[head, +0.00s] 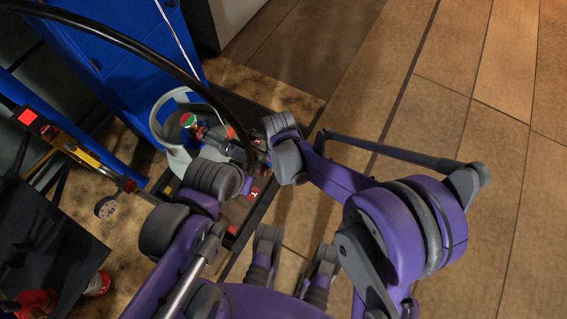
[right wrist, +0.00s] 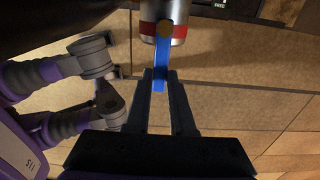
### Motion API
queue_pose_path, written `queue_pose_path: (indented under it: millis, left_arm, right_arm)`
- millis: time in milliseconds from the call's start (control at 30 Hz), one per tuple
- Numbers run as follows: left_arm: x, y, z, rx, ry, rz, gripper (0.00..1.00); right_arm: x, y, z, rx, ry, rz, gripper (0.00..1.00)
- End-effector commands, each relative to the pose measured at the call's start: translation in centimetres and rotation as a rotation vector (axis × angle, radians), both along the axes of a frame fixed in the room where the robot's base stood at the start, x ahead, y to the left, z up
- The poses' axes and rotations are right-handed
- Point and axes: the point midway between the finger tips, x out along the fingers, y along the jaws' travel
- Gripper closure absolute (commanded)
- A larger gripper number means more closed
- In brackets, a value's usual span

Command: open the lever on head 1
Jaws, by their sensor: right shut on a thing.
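In the right wrist view a blue lever (right wrist: 158,60) stands out from a silver cylinder with a red and white band (right wrist: 150,29). A round brass-coloured piece sits at the lever's upper end. The two dark fingers of my right gripper (right wrist: 160,78) are shut on the lever's free end, one on each side. In the head view my right gripper is among dark parts near the centre and is largely hidden by the arm joints. A small red label with a 1 (head: 252,193) shows just below there. My left arm comes in from the left; I cannot make out its gripper.
A blue cabinet (head: 125,65) and a pale round container (head: 172,130) stand at the upper left. A thick black cable (head: 120,38) arches across them. A dark panel (head: 42,245) and a yellow bar (head: 85,155) are at the left. Tiled floor (head: 470,80) lies open at the right.

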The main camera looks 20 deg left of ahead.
Motion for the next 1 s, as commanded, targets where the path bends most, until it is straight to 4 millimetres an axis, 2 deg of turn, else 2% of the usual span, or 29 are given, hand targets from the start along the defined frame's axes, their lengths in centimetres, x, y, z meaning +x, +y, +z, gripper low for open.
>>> queue_pose_path:
  millis: [500,533,700,1000]
  left_arm:
    - [-0.01,0.0,0.04,0.0,0.0,0.0,1.0]
    - [-0.01,0.0,0.04,0.0,0.0,0.0,1.0]
    - [-0.01,0.0,0.04,0.0,0.0,0.0,1.0]
    - [-0.01,0.0,0.11,0.0,0.0,0.0,1.0]
  right_arm:
    - [-0.13,0.22,-0.01,0.001,0.001,-0.001,1.0]
    - [-0.14,0.22,-0.01,0.001,0.002,-0.001,0.75]
    - [-0.12,0.21,-0.01,0.001,0.001,-0.001,0.47]
    - [-0.08,0.2,0.17,0.001,0.0,0.0,0.47]
